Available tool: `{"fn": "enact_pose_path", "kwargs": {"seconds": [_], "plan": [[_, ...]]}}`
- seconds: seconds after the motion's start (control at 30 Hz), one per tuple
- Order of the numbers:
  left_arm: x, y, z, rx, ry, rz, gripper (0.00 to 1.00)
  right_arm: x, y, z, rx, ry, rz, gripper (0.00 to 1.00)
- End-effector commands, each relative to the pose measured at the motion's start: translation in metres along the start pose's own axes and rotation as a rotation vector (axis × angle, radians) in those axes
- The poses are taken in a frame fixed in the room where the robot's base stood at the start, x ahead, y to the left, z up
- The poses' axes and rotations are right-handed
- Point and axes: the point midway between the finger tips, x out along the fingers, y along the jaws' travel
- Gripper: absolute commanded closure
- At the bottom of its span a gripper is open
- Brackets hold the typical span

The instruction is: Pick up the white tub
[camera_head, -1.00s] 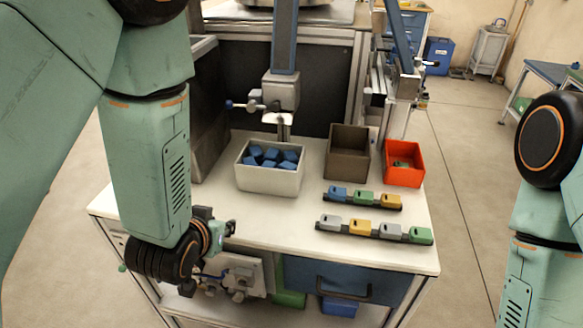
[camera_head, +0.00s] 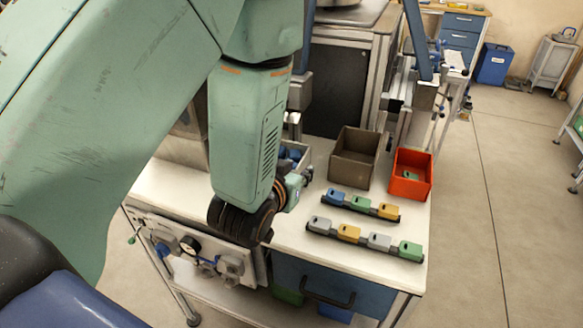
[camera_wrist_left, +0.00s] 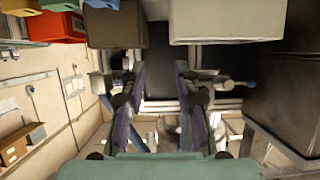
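The white tub (camera_head: 304,160) stands on the white bench, mostly hidden behind my left arm in the head view; some blue pieces show inside it. It also appears as a pale box at the top of the left wrist view (camera_wrist_left: 228,22). My left gripper (camera_head: 299,184) is in front of the tub's near right side in the head view. In the left wrist view its two fingers (camera_wrist_left: 160,80) stand apart with nothing between them, so it is open and empty. I cannot tell whether it touches the tub. My right gripper is out of view.
A brown bin (camera_head: 352,172) and an orange bin (camera_head: 410,188) stand right of the tub. Two rows of coloured blocks (camera_head: 362,206) lie on the bench (camera_head: 285,238) in front of them. A dark machine housing stands behind.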

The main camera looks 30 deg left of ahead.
Motion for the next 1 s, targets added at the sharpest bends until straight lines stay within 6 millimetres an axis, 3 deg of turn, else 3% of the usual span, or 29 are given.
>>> {"fn": "enact_pose_path", "kwargs": {"seconds": [0.33, 0.63, 1.0], "plan": [[0.050, -0.007, 0.000, -0.012, 0.004, -0.004, 0.69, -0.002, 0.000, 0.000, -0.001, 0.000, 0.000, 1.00], [0.072, -0.005, 0.001, -0.010, 0.003, -0.001, 0.69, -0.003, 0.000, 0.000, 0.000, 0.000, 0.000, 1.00], [0.116, -0.008, 0.004, -0.008, 0.005, 0.002, 0.69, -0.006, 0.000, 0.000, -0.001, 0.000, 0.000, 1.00]]}}
